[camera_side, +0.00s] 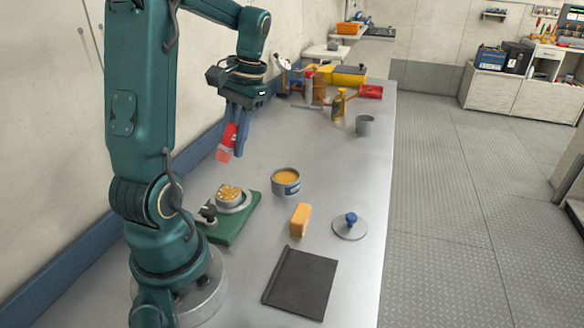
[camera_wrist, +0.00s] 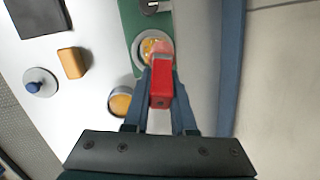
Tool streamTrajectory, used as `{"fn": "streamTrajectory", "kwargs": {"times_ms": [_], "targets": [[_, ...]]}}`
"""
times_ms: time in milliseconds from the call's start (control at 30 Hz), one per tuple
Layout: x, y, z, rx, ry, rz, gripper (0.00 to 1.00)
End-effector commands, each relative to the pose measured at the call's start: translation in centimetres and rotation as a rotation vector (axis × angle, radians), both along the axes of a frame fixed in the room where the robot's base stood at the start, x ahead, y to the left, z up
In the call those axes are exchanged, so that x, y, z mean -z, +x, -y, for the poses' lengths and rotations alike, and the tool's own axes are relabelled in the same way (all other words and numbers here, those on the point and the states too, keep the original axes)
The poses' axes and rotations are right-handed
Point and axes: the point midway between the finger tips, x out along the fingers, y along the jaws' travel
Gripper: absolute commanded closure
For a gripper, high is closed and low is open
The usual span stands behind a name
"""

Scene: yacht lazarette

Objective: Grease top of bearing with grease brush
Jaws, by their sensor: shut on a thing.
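My gripper (camera_side: 238,142) is shut on a red brush (camera_side: 228,138), whose lighter red end points down. The brush also shows between the fingers in the wrist view (camera_wrist: 160,88). The bearing (camera_side: 230,195) sits on a green base (camera_side: 222,231) on the bench, with yellow-orange patches on its top. In the wrist view the bearing (camera_wrist: 150,50) lies just beyond the brush end, which partly covers it. In the side view the brush is above the bench, apart from the bearing. A round tin of yellow-orange grease (camera_side: 286,178) stands right of the bearing.
An orange block (camera_side: 300,220), a disc with a blue knob (camera_side: 350,226) and a black plate (camera_side: 300,283) lie on the near bench (camera_side: 345,180). A blue strip (camera_side: 205,145) runs along the wall side.

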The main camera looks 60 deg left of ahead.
Motion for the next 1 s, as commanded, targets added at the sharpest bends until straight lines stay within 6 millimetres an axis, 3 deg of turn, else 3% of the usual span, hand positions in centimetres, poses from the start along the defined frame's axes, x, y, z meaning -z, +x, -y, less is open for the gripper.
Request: {"fn": "streamTrajectory", "kwargs": {"times_ms": [200, 467, 1000], "targets": [[0.0, 0.1, -0.5, -0.228, -0.015, -0.011, 1.00], [1.3, 0.0, -0.6, -0.232, -0.021, -0.016, 1.00], [6.2, 0.0, -0.6, -0.229, -0.021, -0.016, 1.00]]}}
